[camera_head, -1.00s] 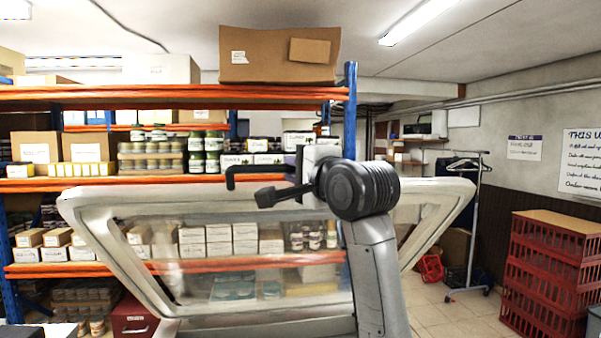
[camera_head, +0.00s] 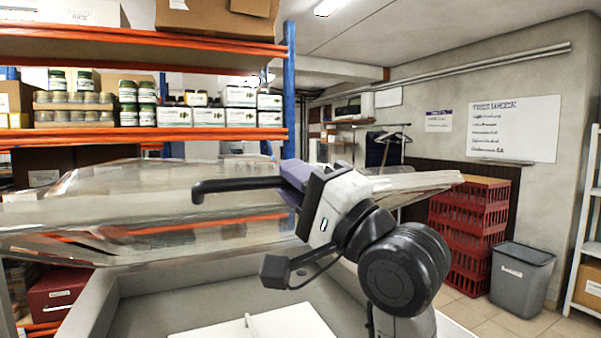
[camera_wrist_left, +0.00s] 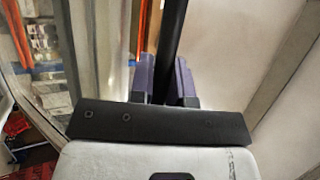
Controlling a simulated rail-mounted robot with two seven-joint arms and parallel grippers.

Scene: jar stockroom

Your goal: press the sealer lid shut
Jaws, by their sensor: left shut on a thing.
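The sealer's clear lid (camera_head: 110,190) spans the left and middle of the head view. It stands raised at a shallow angle, apart from the grey sealer body (camera_head: 190,285), whose open chamber shows below it. A black handle bar (camera_head: 232,185) sticks out at the lid. My left gripper (camera_head: 292,182) has its purple fingers closed on this handle. In the left wrist view the dark handle bar (camera_wrist_left: 174,35) runs between the two fingers (camera_wrist_left: 165,84). My right gripper is not in view.
Orange and blue shelving (camera_head: 200,135) with jars and boxes stands behind the sealer. Stacked red crates (camera_head: 470,225) and a grey bin (camera_head: 520,280) stand at the right. A white panel (camera_head: 265,328) lies in the chamber's front. Some tiled floor shows at the right.

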